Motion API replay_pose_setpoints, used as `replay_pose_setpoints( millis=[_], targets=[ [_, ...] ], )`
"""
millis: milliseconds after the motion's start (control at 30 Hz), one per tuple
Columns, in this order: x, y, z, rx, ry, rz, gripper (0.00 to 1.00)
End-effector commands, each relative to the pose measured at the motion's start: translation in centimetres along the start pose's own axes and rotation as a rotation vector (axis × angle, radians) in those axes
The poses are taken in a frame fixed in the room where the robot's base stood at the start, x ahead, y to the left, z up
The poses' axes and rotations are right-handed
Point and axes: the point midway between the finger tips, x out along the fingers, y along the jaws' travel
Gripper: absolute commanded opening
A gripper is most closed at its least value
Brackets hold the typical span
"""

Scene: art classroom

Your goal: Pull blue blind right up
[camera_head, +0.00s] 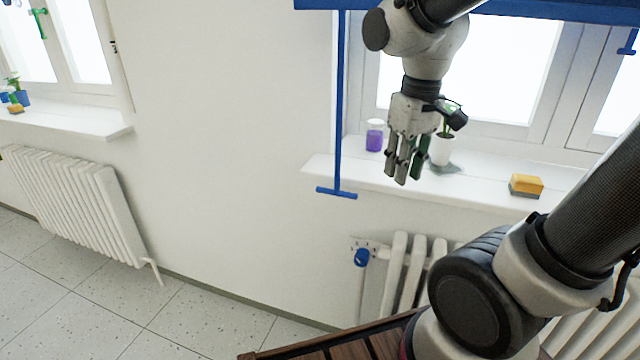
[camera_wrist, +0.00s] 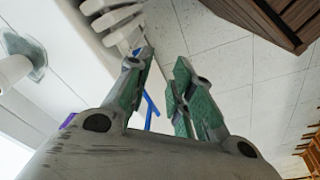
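The blue blind (camera_head: 500,9) is mostly rolled out of frame; its lower edge crosses the top of the right window. A second blue handle (camera_head: 628,45) shows at the far right edge. My gripper (camera_head: 405,180) points down above the sill, to the right of the long rod and apart from it. In the wrist view my gripper (camera_wrist: 163,60) is open, with a gap between its green-padded fingers. Part of a blue handle (camera_wrist: 151,104) shows beyond that gap.
The white windowsill (camera_head: 470,185) holds a purple jar (camera_head: 374,135), a white potted plant (camera_head: 441,150) and a yellow sponge (camera_head: 526,184). A white radiator (camera_head: 402,275) with a blue valve knob (camera_head: 362,257) stands below. A brown wooden edge (camera_head: 320,345) is at the bottom. The wall left of the rod is clear.

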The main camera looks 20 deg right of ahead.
Motion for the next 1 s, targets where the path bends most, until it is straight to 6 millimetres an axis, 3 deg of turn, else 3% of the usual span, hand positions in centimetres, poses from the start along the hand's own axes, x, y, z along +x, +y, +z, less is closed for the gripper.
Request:
replay_pose_setpoints(
  millis=[167,500,667,767,1000],
  targets=[
    [2.7,-2.5,-5.5,-0.16,-0.14,0.034,0.23],
    [10.1,-8.5,-17.6,-0.525,-0.363,0.178,0.23],
    [10.0,-9.0,-22.2,-0.629,-0.377,0.246,0.23],
    [9.3,-8.3,-22.9,-0.667,-0.385,0.269,0.23],
    [12.6,-6.9,-21.7,-0.674,-0.392,0.267,0.23]
  ],
)
